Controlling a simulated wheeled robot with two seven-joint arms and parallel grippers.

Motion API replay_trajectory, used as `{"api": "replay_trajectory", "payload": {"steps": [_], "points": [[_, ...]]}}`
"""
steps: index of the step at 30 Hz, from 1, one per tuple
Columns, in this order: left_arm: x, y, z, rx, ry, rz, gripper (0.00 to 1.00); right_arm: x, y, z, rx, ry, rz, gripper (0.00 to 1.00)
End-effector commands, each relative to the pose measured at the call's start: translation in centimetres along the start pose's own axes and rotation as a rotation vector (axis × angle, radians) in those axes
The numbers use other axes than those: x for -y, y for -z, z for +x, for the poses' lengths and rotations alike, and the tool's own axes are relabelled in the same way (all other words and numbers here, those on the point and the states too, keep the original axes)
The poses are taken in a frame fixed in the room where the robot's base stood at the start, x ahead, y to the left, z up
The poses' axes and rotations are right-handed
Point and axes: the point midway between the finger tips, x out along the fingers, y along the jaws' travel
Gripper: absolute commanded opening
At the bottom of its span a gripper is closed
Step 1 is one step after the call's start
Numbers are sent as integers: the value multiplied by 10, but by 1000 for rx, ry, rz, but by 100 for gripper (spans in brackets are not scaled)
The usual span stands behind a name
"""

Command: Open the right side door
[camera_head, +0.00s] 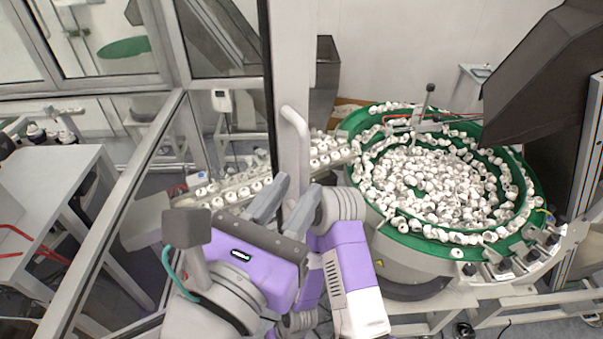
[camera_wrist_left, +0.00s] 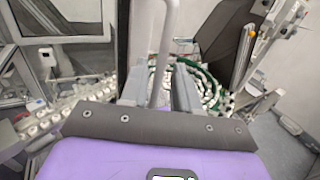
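The door's pale upright frame (camera_head: 291,75) stands in the middle of the head view. A light, curved bar handle (camera_head: 295,122) is fixed on it. My left gripper (camera_head: 285,198) is in front of the frame at the handle's lower end, its two grey fingers apart. In the left wrist view, the handle (camera_wrist_left: 166,50) runs down between the two open fingers (camera_wrist_left: 158,88). I cannot tell whether the fingers touch it. The handle's lower end is partly hidden by the gripper. My right gripper is not in view.
A green round feeder bowl (camera_head: 350,128) full of white caps stands to the right. A chute (camera_head: 228,192) with caps runs behind the gripper. Glass panels in metal frames (camera_head: 120,200) and a grey table (camera_head: 45,185) are on the left. A dark hopper (camera_head: 540,70) overhangs the right.

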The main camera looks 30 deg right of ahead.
Motion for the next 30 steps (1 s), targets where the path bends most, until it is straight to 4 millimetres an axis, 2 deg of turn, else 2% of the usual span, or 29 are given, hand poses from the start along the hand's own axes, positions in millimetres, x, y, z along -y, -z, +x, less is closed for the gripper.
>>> {"api": "replay_trajectory", "payload": {"steps": [3,9,30], "points": [[0,-3,-19,2,-1,1,30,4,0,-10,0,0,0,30],[0,-2,-37,1,-1,0,30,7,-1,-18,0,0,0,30],[0,0,-42,0,0,0,30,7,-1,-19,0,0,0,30]]}}
